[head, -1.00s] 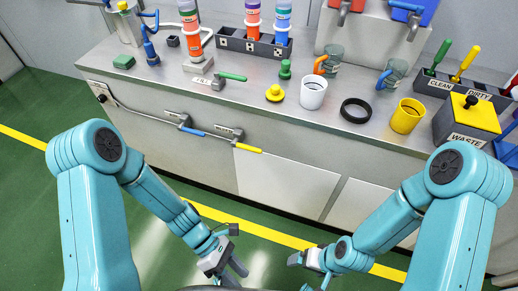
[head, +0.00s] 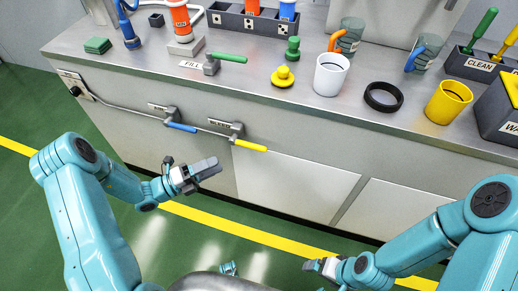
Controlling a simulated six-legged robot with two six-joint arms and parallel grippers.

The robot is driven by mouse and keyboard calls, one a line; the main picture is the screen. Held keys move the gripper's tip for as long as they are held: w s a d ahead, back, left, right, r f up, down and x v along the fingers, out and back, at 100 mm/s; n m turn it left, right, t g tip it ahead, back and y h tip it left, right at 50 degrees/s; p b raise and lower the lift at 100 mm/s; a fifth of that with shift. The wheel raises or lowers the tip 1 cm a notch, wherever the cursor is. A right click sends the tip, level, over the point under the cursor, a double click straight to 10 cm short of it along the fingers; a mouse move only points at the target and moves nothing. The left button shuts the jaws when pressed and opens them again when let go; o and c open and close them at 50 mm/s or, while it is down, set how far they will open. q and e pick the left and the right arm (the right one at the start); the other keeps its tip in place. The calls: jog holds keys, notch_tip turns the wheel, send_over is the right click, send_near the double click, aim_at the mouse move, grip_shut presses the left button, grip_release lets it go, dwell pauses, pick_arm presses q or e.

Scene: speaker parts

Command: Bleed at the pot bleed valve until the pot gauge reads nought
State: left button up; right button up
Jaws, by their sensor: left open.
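Two lever valves sit on a pipe along the bench's front face. One has a blue handle (head: 181,127), the other a yellow handle (head: 251,146). Both handles point right and slightly down. The small labels above them are too small to read, so I cannot tell which is the pot bleed valve. My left gripper (head: 198,168) is open and empty, in front of the bench, below the blue handle and left of and below the yellow one. My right gripper (head: 314,265) is low in front of the bench, its jaws unclear. No readable pot gauge shows.
On the bench top (head: 150,75) are a green-handled FILL valve (head: 230,58), a yellow knobbed piece (head: 283,77), a white cup (head: 331,74), a black ring (head: 383,96) and a yellow cup (head: 448,102). Green floor lies in front.

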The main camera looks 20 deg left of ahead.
aim_at(255, 145)
pick_arm(q)
jog(key=shift+n+t+y, duration=0.3)
jog(key=shift+t, duration=0.1)
jog(key=x, duration=0.9)
jog(key=f+b+x, duration=0.1)
jog(key=x, duration=0.4)
jog(key=shift+w+d, duration=0.2)
jog(key=shift+d, duration=0.1)
grip_shut()
